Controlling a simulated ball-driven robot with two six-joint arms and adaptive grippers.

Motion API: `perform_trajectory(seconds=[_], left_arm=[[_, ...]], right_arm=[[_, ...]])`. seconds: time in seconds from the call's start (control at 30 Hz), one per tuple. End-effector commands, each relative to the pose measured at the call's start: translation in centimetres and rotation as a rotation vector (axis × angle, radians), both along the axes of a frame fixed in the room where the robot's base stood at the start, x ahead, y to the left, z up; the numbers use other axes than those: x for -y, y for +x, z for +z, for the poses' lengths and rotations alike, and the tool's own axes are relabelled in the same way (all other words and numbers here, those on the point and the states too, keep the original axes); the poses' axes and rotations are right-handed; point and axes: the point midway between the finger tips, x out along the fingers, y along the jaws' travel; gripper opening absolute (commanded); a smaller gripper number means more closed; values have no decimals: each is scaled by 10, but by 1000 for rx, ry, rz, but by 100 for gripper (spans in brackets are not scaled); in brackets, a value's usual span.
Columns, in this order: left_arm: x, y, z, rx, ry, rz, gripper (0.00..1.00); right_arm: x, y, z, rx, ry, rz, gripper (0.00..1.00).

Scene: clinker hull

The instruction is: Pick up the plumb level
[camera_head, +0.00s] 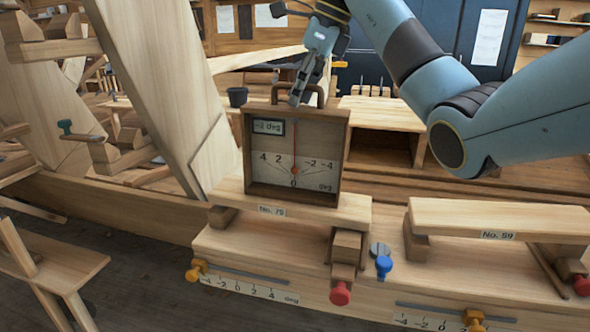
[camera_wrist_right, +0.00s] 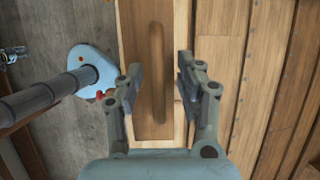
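The plumb level (camera_head: 318,140) is a square wooden box with a scale, a red needle and a small display that seems to read -2 deg. It stands on the plank marked No. 75 (camera_head: 350,211). A brown handle (camera_head: 277,90) arches over its top. My right gripper (camera_head: 299,97) is at the handle from above. In the right wrist view, the handle (camera_wrist_right: 156,60) runs between the two fingers (camera_wrist_right: 160,78), with a gap on each side. The fingers are open. My left gripper is in neither view.
A second plank marked No. 59 (camera_head: 475,217) lies to the right. Red (camera_head: 340,294), blue (camera_head: 384,266) and yellow (camera_head: 197,270) knobs sit along the bench front. A slanted pale timber (camera_head: 165,75) rises close to the level's left. A dark pot (camera_head: 237,96) stands behind.

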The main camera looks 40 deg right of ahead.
Motion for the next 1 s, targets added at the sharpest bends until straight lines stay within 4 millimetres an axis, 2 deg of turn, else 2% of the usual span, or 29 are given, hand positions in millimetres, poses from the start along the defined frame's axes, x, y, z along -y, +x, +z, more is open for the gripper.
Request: perform_trajectory(seconds=[0.03,0.1,0.23,0.43,0.73,1.0], left_arm=[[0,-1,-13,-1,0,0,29],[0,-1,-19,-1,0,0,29],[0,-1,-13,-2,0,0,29],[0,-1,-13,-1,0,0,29],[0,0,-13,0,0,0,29],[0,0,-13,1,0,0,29]], right_arm=[[-3,2,-14,-1,1,1,37],[-6,4,-23,-3,2,2,37],[-10,8,-33,-2,1,0,37],[-10,9,-34,-1,1,0,37],[-10,9,-34,-1,1,0,0],[-10,9,-34,-1,1,0,0]])
